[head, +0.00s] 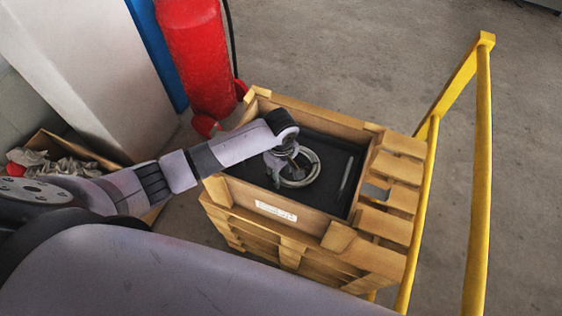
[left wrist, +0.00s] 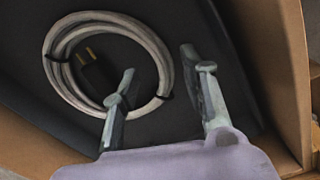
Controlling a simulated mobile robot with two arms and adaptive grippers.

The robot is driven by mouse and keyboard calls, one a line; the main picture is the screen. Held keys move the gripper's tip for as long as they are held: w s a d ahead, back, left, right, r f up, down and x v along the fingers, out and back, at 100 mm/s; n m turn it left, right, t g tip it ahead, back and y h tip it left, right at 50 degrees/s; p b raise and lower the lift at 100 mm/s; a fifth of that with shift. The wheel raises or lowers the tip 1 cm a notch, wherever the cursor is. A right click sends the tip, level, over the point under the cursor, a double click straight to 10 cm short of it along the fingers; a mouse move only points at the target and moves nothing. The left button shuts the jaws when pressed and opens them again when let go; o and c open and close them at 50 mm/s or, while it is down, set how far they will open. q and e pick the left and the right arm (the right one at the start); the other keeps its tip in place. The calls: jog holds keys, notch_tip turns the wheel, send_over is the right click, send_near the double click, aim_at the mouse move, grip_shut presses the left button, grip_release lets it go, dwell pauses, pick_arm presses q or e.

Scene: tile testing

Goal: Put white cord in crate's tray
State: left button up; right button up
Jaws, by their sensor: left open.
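The white cord (head: 314,167) is a tied coil with a dark plug, lying flat on the black tray (head: 322,150) inside the wooden crate (head: 242,190). My left gripper (head: 282,170) is inside the crate, over the left part of the coil, and hides some of it in the head view. In the left wrist view the coil (left wrist: 62,42) and its plug show clearly. There my left gripper (left wrist: 158,62) has its fingers spread, one over the coil's rim and one outside it. Whether a finger touches the cord, I cannot tell. My right gripper is not in view.
The crate stands on stacked wooden pallets (head: 396,195). A yellow rail (head: 481,150) stands to the right, a red extinguisher (head: 196,55) behind left, and a box of crumpled material (head: 55,165) at left.

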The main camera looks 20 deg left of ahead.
pick_arm(q)
notch_tip(320, 180, up, 10)
jog(key=shift+r+b, duration=0.2)
jog(key=shift+b, duration=0.15)
dwell(0.4)
